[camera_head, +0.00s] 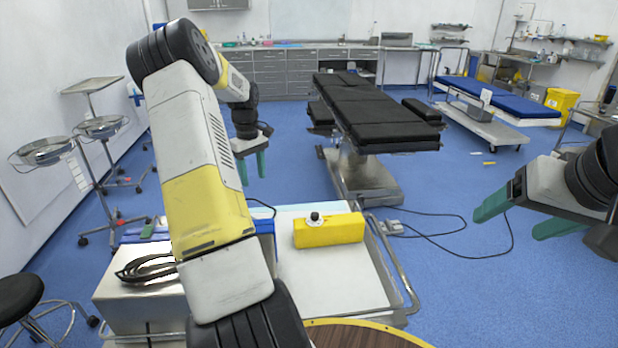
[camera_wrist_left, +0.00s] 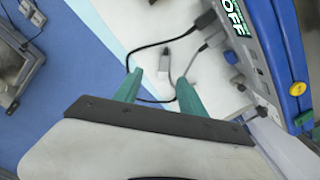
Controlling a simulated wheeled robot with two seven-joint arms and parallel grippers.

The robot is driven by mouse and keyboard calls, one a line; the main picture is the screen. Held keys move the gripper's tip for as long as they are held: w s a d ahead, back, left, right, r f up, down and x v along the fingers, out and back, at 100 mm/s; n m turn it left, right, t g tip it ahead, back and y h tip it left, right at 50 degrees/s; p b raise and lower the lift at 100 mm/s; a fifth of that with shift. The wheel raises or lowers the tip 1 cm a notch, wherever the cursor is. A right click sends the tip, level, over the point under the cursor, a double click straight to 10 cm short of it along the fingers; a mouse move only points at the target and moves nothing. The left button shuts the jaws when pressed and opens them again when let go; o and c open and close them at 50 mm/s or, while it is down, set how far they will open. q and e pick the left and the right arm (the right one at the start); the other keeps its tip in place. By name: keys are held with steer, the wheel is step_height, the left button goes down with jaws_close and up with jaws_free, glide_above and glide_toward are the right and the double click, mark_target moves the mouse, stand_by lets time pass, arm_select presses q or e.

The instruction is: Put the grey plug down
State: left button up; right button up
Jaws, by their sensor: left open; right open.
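My left gripper (camera_head: 253,168) is open over the far part of the white cart top; its green fingers also show in the left wrist view (camera_wrist_left: 160,88). Nothing is clamped between the fingertips. A small grey piece (camera_wrist_left: 165,62), which looks like the grey plug, lies on the white surface just beyond the fingertips. A thin dark cable (camera_wrist_left: 150,46) loops around it and passes near the fingers. Another grey connector (camera_wrist_left: 214,39) sits beside the device with the OFF display (camera_wrist_left: 236,17). My right gripper (camera_head: 520,215) is open and empty over the floor at the right.
A yellow box (camera_head: 330,232) with a black knob stands on the white cart top (camera_head: 330,285). A steel box (camera_head: 140,295) with coiled black cable is at the left. The black operating table (camera_head: 375,110) stands beyond. My left arm hides part of the cart.

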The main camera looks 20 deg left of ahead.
arm_select(q)
steer(key=s+d+r+m+t, duration=0.2)
steer(key=s+d+r+m, duration=0.2)
steer(key=d+r, duration=0.55)
steer(key=s+d+r+m+t, duration=0.1)
steer(key=s+d+r+m, duration=0.3)
steer(key=d+r, duration=0.55)
steer(key=s+d+m+t+h, duration=0.1)
steer(key=s+d+m, duration=0.2)
steer(key=s+d, duration=0.3)
steer(key=s+d+m+t+h, duration=0.1)
steer(key=s+d+m+t, duration=0.1)
steer(key=s+d, duration=0.5)
steer(key=s+m, duration=0.1)
steer(key=s, duration=0.3)
steer(key=shift+s+d, duration=0.15)
steer(key=shift+s, duration=0.2)
steer(key=shift+r, duration=0.1)
